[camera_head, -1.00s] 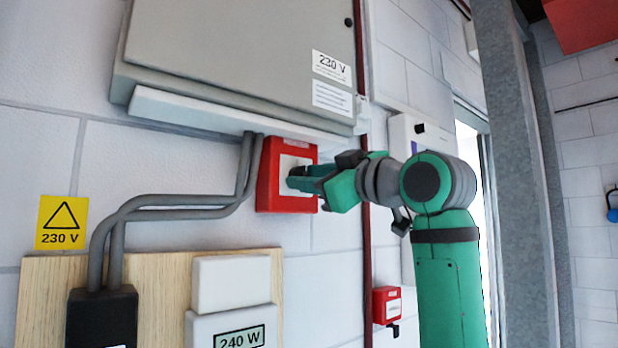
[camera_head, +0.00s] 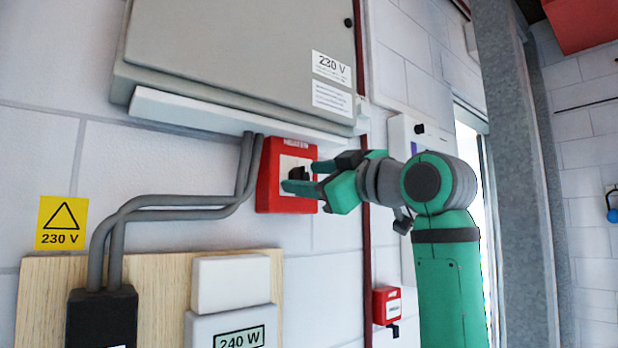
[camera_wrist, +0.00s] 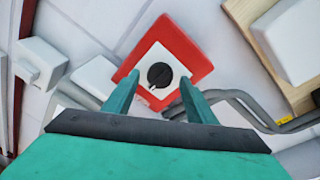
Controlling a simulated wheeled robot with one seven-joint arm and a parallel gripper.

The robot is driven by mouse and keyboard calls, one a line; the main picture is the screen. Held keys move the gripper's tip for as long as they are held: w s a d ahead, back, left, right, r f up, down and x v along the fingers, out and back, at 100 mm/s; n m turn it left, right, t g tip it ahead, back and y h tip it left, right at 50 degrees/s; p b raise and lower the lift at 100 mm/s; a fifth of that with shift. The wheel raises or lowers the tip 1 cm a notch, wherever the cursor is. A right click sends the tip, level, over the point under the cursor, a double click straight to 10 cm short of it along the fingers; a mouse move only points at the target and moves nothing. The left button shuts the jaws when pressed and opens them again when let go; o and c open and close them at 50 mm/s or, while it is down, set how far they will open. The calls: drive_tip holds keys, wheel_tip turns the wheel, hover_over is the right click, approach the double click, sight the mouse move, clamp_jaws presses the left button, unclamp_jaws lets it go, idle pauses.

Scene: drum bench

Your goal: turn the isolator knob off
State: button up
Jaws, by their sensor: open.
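The isolator is a red box with a white plate (camera_head: 268,190) on the wall, under the grey cabinet. Its black knob (camera_head: 296,176) shows at the middle of the plate. In the wrist view the round dark knob (camera_wrist: 159,76) sits on the white square, with a light mark at its lower left edge. My gripper (camera_head: 302,176) is open at the box, its green fingers apart with the knob between or just beyond them. In the wrist view the fingertips (camera_wrist: 159,84) lie either side of the knob's lower part. I cannot tell whether they touch it.
The grey cabinet (camera_head: 230,50) hangs just above the box. Grey conduits (camera_head: 175,207) run close by on its left. A wooden board (camera_head: 50,285) with white boxes is below. A smaller red box (camera_head: 386,305) is at lower right, near a steel column (camera_head: 515,170).

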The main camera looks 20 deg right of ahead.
drive_tip(key=v, duration=1.1)
drive_tip(key=shift+w+a, duration=0.1)
